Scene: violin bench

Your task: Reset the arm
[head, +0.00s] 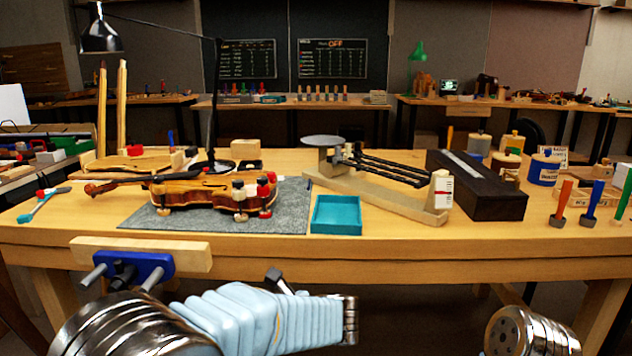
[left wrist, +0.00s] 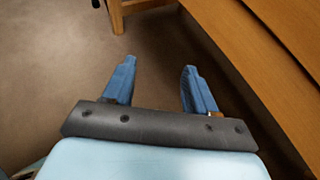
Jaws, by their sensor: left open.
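My left gripper (left wrist: 158,67) shows in the left wrist view with its two blue fingers spread apart and nothing between them. It hangs over bare brown floor, beside the wooden bench edge (left wrist: 250,75) on the right. In the head view my left arm (head: 255,318), in a pale blue sleeve, reaches across in front of the bench below its top. I cannot make out its fingers there. Only a metal part of my right arm (head: 530,333) shows at the lower right. My right gripper is out of view.
On the bench top (head: 400,240), a violin (head: 200,192) lies on a grey mat (head: 292,204), near a teal tray (head: 336,215), a balance scale (head: 390,193) and a dark box (head: 477,185). A blue-and-wood vise (head: 135,267) juts from the bench front near my left arm.

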